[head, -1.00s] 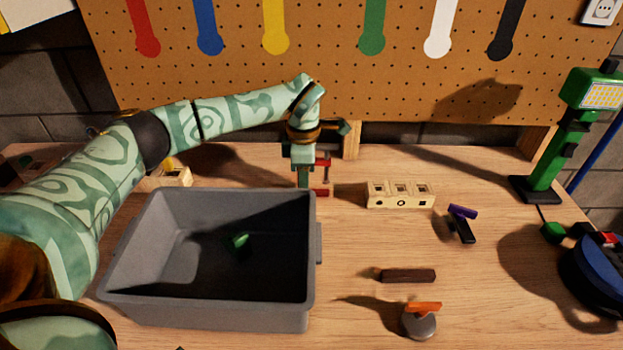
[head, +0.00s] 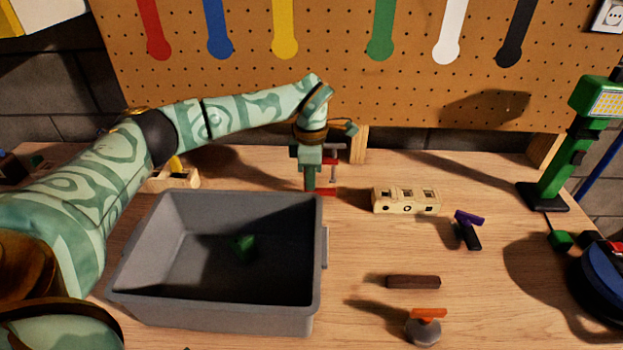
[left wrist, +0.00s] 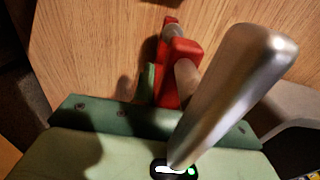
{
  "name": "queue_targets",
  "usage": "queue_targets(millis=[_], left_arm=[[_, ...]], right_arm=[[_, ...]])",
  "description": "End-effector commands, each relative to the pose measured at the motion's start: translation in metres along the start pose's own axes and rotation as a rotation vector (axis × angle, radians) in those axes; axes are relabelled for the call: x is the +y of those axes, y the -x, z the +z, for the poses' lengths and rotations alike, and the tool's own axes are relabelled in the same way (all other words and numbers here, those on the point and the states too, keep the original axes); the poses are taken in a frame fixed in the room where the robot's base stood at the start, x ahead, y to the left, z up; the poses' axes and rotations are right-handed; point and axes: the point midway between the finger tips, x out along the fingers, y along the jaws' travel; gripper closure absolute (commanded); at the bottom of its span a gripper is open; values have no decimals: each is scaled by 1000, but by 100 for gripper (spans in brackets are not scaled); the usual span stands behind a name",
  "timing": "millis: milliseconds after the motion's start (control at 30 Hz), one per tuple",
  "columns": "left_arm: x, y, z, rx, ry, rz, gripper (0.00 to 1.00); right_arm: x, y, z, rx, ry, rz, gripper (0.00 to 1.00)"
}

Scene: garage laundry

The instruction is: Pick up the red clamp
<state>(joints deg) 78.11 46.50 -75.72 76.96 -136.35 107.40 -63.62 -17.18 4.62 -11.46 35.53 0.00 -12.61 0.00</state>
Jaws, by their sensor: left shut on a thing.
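The red clamp (head: 331,190) stands upright at the back of the workbench, behind the grey bin, with red jaws and a metal screw. My left gripper (head: 311,183) reaches down at its left side and is shut on it. In the left wrist view the red clamp (left wrist: 184,47) sits at my left gripper's (left wrist: 152,84) fingers, its metal shaft large in the foreground. The fingers partly hide the clamp, and I cannot tell whether it touches the bench. My right gripper is not in view.
The grey bin (head: 130,270) holds a green thing (head: 243,244). A wooden block with holes (head: 406,201), a purple-and-black tool (head: 468,229), a dark bar (head: 414,282) and an orange-topped grey thing (head: 424,328) lie to the right. A green lamp (head: 548,165) stands far right.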

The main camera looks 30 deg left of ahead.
Motion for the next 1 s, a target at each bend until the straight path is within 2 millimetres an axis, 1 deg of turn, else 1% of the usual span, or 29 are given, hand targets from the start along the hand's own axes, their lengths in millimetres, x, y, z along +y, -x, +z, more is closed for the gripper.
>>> queue_targets(millis=[33,67,167,300,333,400,500,600,700,800,1000], left_arm=[[1,15,0,-4,0,5,100],[1,21,0,-4,0,6,100],[-16,43,7,-4,-5,5,100],[-44,81,20,-6,-6,7,100],[-52,86,23,-4,-7,5,100],[-71,92,31,-3,-8,3,100],[-92,100,40,-3,-5,3,100],[-109,107,47,-2,-4,2,100],[-120,112,52,-2,-3,1,100],[-126,114,55,-2,-1,1,100],[-129,115,56,-1,0,0,100]], right_arm=[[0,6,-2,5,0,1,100],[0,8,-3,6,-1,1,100],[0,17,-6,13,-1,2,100],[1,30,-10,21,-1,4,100],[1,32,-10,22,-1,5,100],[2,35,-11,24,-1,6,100],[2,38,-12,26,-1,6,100],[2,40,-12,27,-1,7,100],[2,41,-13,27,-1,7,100],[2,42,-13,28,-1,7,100],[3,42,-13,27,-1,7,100]])
